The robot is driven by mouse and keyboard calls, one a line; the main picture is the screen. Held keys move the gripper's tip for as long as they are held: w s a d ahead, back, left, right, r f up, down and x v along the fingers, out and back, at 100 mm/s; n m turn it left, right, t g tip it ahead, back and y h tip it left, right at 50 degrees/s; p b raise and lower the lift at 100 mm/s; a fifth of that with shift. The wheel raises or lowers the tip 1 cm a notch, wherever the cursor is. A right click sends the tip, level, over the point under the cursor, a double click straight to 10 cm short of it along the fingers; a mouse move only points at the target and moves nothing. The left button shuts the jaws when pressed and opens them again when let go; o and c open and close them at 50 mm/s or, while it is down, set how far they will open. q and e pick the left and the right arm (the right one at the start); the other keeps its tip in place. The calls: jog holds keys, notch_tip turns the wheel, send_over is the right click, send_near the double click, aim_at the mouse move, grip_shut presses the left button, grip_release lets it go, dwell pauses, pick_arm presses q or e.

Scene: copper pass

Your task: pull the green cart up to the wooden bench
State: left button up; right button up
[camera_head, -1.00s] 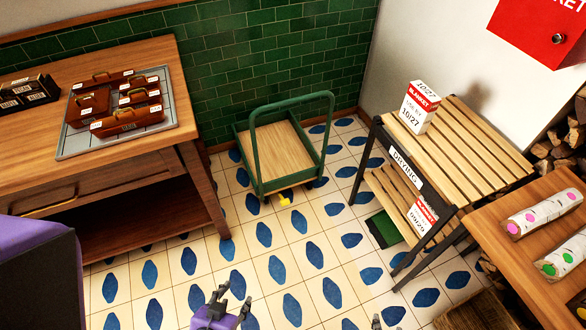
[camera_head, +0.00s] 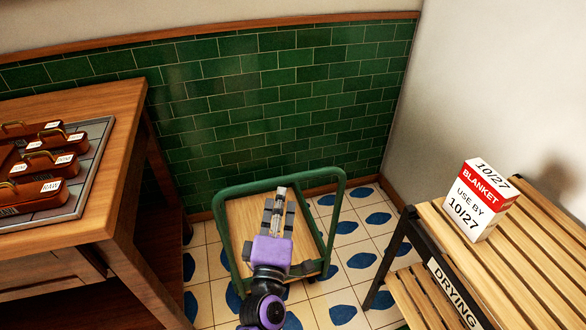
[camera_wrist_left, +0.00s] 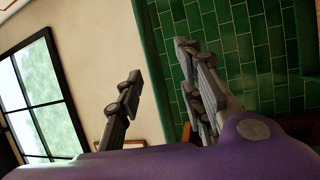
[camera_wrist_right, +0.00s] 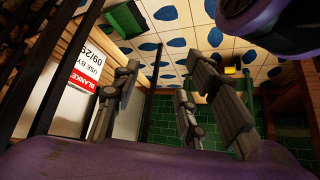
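The green cart (camera_head: 225,250) stands on the tiled floor against the green wall, with a wooden deck and an upright tubular handle (camera_head: 262,184). My left gripper (camera_head: 279,205) is in front of the cart, overlapping its handle and deck in the head view. Its fingers show apart in the left wrist view (camera_wrist_left: 158,75); I cannot tell whether they touch the handle. My right gripper (camera_wrist_right: 158,90) has its fingers spread and empty in its wrist view.
A slatted rack labelled DRYING (camera_head: 480,255) stands at right, holding a red and white blanket box (camera_head: 477,200). The white wall (camera_head: 470,90) closes the right side. Some bare patterned floor (camera_head: 355,260) lies between cart and rack.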

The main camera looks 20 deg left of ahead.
aim_at(281, 184)
pick_arm(q)
jog(key=shift+w+a+r, duration=0.15)
jog(key=shift+w+r, duration=0.1)
jog(key=shift+r, duration=0.2)
jog(key=shift+w+a+r, duration=0.15)
jog(key=shift+w+r, duration=0.05)
jog(key=shift+r, duration=0.25)
jog(key=x, duration=0.4)
jog(key=shift+w+f, duration=0.1)
jog(key=shift+f, duration=0.2)
jog(key=shift+w+r, duration=0.1)
jog(key=shift+w, duration=0.5)
pick_arm(e)
jog(key=shift+s+f, duration=0.15)
jog(key=shift+s, duration=1.25)
pick_arm(q)
grip_shut()
pick_arm(e)
jog(key=shift+s+d+f, duration=0.1)
jog(key=shift+s+f, duration=0.1)
jog(key=shift+s, duration=0.15)
